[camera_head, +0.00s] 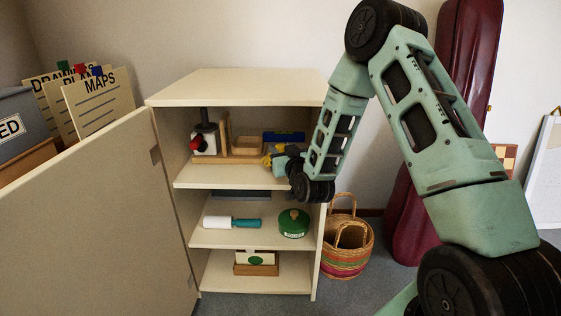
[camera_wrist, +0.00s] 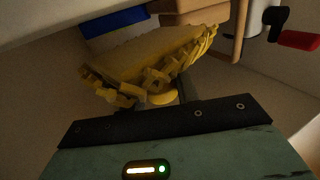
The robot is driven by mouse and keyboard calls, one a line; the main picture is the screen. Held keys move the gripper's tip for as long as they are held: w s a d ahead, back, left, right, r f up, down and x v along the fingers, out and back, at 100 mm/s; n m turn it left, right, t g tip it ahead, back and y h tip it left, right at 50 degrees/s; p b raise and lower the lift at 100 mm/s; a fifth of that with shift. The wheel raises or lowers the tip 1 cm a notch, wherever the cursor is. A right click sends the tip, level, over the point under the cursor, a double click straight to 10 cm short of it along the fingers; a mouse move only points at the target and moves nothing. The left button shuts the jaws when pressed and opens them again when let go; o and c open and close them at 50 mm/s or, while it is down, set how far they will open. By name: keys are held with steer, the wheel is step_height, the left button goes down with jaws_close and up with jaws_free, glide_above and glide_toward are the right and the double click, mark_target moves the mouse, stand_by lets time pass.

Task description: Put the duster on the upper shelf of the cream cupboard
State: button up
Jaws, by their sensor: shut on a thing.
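The cream cupboard (camera_head: 238,88) stands with its door (camera_head: 85,215) open to the left. My gripper (camera_head: 281,162) reaches into its top compartment from the right, above the upper shelf (camera_head: 215,179). It is shut on the yellow duster (camera_head: 267,159). In the wrist view the duster (camera_wrist: 145,62) spreads out beyond my gripper (camera_wrist: 162,97), with yellow fringe along its edges. My wrist and forearm hide the right part of the upper shelf. I cannot tell whether the duster touches the shelf.
On the upper shelf are a white thing with a red part (camera_head: 201,142), wooden pieces (camera_head: 246,145) and a blue item (camera_head: 284,137). A white-and-teal roller (camera_head: 232,222) and green tin (camera_head: 293,223) sit below. A woven basket (camera_head: 346,247) stands right of the cupboard.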

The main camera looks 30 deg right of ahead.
steer(key=shift+f, duration=1.25)
steer(key=shift+b, duration=0.3)
steer(key=shift+f, duration=0.15)
steer(key=o, duration=1.1)
